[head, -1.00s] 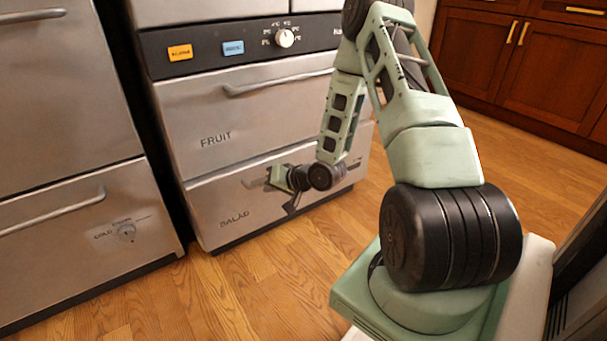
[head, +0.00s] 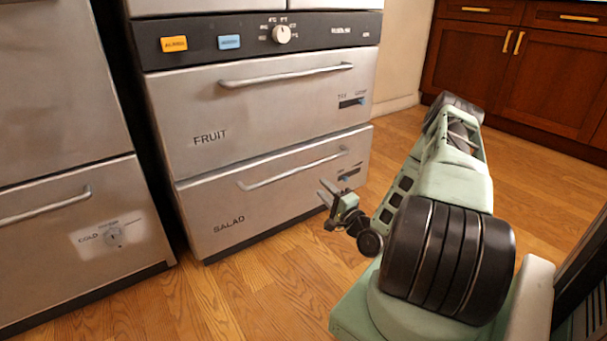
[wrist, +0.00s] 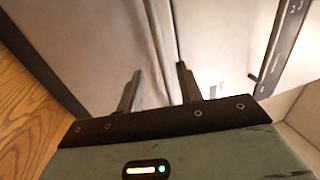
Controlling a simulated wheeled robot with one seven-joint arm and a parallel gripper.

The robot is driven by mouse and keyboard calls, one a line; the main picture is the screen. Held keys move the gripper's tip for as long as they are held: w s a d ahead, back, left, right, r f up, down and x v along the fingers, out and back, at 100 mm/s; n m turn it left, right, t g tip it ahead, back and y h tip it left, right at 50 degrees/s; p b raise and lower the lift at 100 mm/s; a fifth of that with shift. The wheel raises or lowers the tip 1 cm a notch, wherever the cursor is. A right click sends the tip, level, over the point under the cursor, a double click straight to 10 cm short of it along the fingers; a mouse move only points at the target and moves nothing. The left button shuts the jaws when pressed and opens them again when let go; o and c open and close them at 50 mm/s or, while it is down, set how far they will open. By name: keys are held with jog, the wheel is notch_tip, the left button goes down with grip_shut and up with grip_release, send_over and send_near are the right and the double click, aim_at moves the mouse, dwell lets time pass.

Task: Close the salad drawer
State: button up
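The salad drawer (head: 265,205) is the lower grey metal front marked SALAD in the head view. It looks flush or nearly flush with the fruit drawer above; I cannot tell if a small gap is left. Its bar handle (head: 290,173) runs across its upper part. My gripper (head: 324,188) is low in front of the drawer's right half, below the handle's right end, with its fingers toward the front. In the wrist view, the fingers (wrist: 159,68) are apart with nothing held between them, facing the drawer fronts and the seam. Contact cannot be made out.
The fruit drawer (head: 265,110) sits above, under a black control panel (head: 325,33) with a dial. A second metal appliance (head: 60,110) stands at the left across a dark gap. Wood floor (head: 270,290) is clear in front. Brown cabinets (head: 510,60) stand at the back right.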

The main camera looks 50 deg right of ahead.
aim_at(305, 168)
jog(key=b+x, duration=0.4)
jog(key=x, duration=0.6)
jog(key=shift+w+d, duration=0.15)
jog(key=shift+w, duration=0.2)
jog(key=shift+w+d+r+b, duration=0.1)
jog(key=shift+w+r+b, duration=0.05)
jog(key=shift+w+b, duration=0.25)
grip_shut()
jog(key=shift+w, duration=0.1)
